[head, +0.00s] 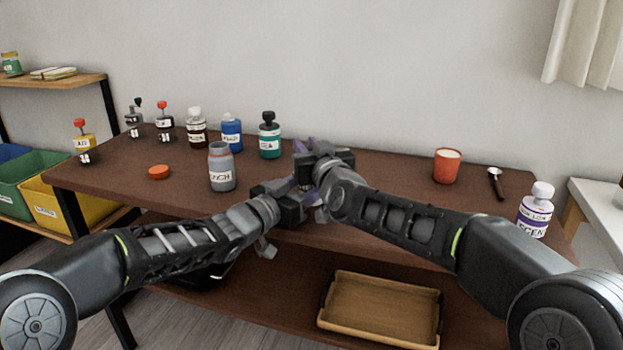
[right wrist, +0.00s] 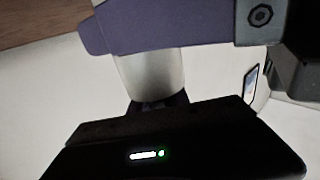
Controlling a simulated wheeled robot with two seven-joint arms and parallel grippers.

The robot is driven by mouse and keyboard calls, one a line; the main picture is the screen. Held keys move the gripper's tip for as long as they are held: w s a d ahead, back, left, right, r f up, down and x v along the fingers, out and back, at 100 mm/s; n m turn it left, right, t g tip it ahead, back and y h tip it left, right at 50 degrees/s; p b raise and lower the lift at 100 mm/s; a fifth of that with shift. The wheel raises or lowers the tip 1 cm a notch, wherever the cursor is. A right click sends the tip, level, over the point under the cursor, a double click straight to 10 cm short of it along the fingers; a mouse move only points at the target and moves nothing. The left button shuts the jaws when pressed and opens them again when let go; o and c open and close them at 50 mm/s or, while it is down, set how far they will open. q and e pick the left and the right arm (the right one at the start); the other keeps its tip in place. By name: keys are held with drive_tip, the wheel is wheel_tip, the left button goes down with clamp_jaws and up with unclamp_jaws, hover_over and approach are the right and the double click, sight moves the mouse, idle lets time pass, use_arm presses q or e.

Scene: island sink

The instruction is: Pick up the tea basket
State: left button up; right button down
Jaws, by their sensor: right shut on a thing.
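I cannot identify a tea basket for certain. A shallow wooden tray (head: 380,305) lies on the lower shelf, with no gripper near it. My right gripper (head: 308,168) is above the middle of the table, its jaws largely hidden by its own wrist. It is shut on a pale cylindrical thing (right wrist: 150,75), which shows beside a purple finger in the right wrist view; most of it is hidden. My left gripper (head: 300,195) is just below and close to the right one. Its fingertips overlap the right gripper, so its opening is unclear.
A grey open-topped jar (head: 221,168) and an orange lid (head: 158,172) are left of the grippers. Several bottles stand behind, including a green one (head: 269,136).

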drive_tip(key=shift+r, duration=0.15)
idle(0.5)
wheel_tip(320, 180, up, 18)
drive_tip(key=shift+f, duration=0.2)
idle(1.0)
idle(0.6)
use_arm(q)
drive_tip(key=o, duration=1.6)
drive_tip(key=shift+c, duration=0.2)
drive_tip(key=v, duration=1.2)
drive_tip(key=shift+w, duration=0.1)
drive_tip(key=shift+a, duration=0.1)
